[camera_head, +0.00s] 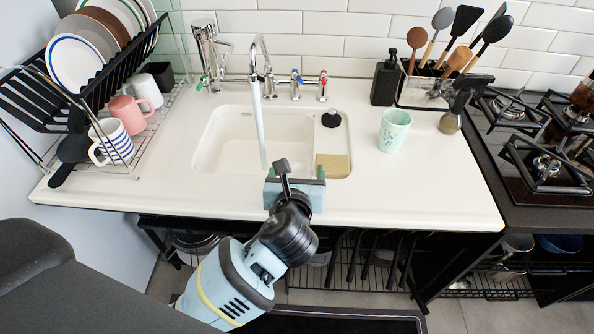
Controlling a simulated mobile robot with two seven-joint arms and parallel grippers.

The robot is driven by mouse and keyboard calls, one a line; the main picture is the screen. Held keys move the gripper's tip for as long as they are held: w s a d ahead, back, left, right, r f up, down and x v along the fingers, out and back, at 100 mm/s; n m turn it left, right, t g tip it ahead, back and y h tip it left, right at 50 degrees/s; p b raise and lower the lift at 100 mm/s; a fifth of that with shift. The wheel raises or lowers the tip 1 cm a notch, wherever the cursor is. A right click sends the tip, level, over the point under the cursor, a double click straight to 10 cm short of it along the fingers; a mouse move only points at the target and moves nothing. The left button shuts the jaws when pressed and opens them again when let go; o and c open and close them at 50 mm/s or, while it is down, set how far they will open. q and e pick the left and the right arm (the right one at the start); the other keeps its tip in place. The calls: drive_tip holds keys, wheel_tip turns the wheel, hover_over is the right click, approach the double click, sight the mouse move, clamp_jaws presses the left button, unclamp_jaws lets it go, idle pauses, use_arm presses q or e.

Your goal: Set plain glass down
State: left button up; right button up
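I cannot make out a plain glass in this view. A mint-green patterned cup (394,130) stands upright on the white counter (420,185), right of the sink. My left gripper (294,188) is at the counter's front edge, just in front of the sink (225,145), well apart from the cup. I see its hand from behind; its fingers are hidden, so I cannot tell whether it is open or holds anything. My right gripper is not in view.
A dish rack (150,125) with plates and mugs is at left. A tap (262,65) stands behind the sink. A soap bottle (385,80) and utensil caddy (420,92) are at back right, beside the gas hob (520,175). The right front counter is clear.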

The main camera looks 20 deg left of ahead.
use_arm(q)
drive_tip(key=shift+r, duration=0.1)
drive_tip(key=p+v, duration=0.1)
drive_tip(key=v, duration=1.1)
idle(0.6)
